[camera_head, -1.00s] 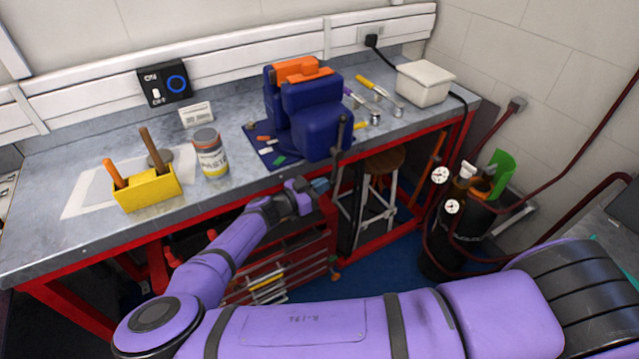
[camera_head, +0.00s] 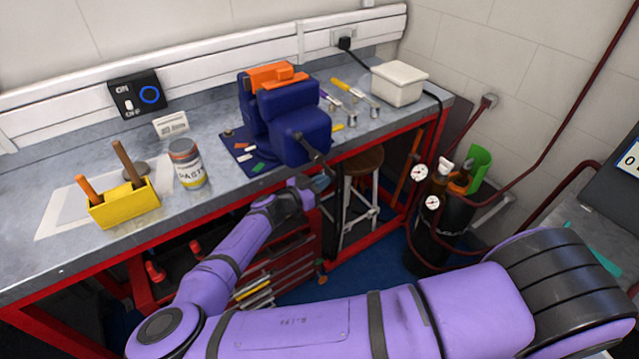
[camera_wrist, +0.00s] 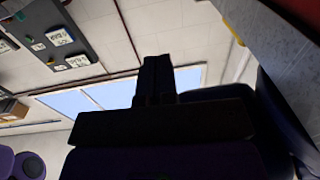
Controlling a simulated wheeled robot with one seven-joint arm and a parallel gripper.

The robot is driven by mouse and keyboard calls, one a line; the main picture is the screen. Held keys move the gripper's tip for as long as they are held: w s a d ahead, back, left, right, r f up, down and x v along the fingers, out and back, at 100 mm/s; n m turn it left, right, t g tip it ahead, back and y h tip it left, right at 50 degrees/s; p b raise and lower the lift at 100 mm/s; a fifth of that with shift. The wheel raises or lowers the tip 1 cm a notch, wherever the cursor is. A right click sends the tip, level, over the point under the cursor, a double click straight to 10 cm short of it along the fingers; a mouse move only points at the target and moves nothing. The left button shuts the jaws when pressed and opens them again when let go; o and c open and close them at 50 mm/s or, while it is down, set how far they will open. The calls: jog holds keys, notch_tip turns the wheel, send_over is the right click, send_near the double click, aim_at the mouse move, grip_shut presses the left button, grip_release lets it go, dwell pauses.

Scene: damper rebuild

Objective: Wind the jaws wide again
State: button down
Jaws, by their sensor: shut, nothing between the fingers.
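A blue bench vise (camera_head: 303,128) with orange jaw pieces (camera_head: 272,77) stands near the bench's front edge. I cannot make out a gap between its jaws. Its dark handle bar (camera_head: 311,151) slants down to the right across the vise's front. My gripper (camera_head: 322,183) is just below the lower end of the bar, in front of the bench edge. Whether it touches the bar I cannot tell. In the wrist view the dark fingers (camera_wrist: 157,75) are together with nothing between them. The vise is not clearly recognisable there.
The metal bench (camera_head: 80,255) carries a yellow tool holder (camera_head: 124,205), a paste tin (camera_head: 187,164), loose tools (camera_head: 352,90) and a white box (camera_head: 399,83). A stool (camera_head: 357,190) stands under it. Gas bottles with gauges (camera_head: 432,202) stand to the right.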

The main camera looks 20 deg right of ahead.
dwell(0.5)
jog(key=v, duration=1)
jog(key=shift+a, duration=0.35)
jog(key=shift+s+a, duration=0.1)
jog(key=shift+s, duration=0.05)
